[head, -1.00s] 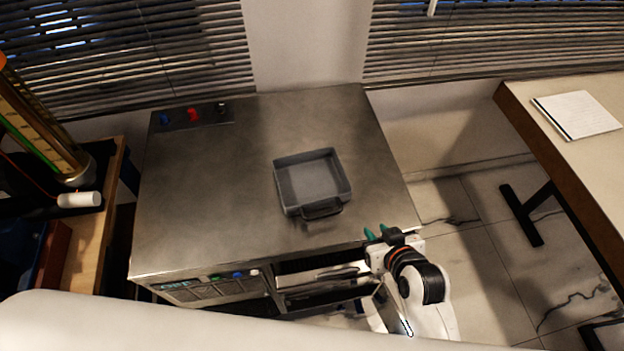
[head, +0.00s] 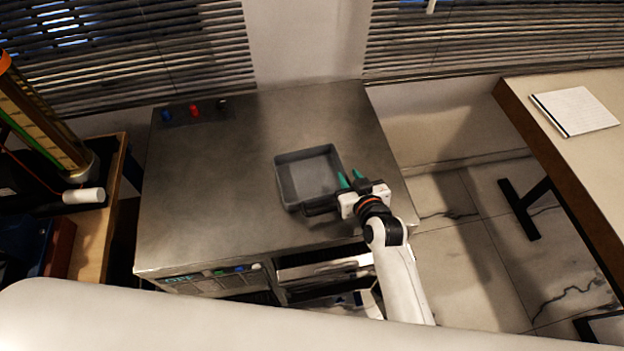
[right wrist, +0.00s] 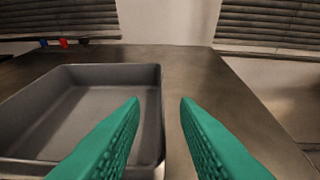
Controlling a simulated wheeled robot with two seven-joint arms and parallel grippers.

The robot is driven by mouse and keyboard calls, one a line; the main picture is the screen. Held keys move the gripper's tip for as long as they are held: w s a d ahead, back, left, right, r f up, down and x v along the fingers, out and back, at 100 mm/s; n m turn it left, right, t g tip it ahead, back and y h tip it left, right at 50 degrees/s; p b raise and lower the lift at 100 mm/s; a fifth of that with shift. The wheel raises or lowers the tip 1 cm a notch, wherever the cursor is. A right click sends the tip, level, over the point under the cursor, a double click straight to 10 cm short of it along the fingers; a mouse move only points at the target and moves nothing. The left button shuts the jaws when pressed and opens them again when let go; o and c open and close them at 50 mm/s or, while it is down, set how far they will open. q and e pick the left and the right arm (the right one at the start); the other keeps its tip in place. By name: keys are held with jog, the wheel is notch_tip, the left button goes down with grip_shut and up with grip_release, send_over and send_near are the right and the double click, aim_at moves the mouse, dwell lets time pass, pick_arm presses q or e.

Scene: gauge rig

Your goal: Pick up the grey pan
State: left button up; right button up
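The grey pan (head: 305,178) is a shallow, square tray lying flat on the steel top of the rig, with its handle at the near side, partly hidden by my right gripper. My right gripper (head: 350,179) is at the pan's right near corner in the head view, its green fingers apart with nothing between them. In the right wrist view the pan (right wrist: 85,75) lies to the left, and the left finger overlaps its right wall in the picture. My left gripper is not in view.
The steel rig top (head: 210,215) is mostly clear around the pan. Small blue, red and dark knobs (head: 194,111) stand at its back left. A table with a white notepad (head: 575,110) is at the right. A yellow tube (head: 38,125) stands at the left.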

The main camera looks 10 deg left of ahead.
aim_at(345, 171)
jog(key=x, duration=0.4)
jog(key=shift+f, duration=0.2)
jog(key=shift+d, duration=0.1)
grip_shut()
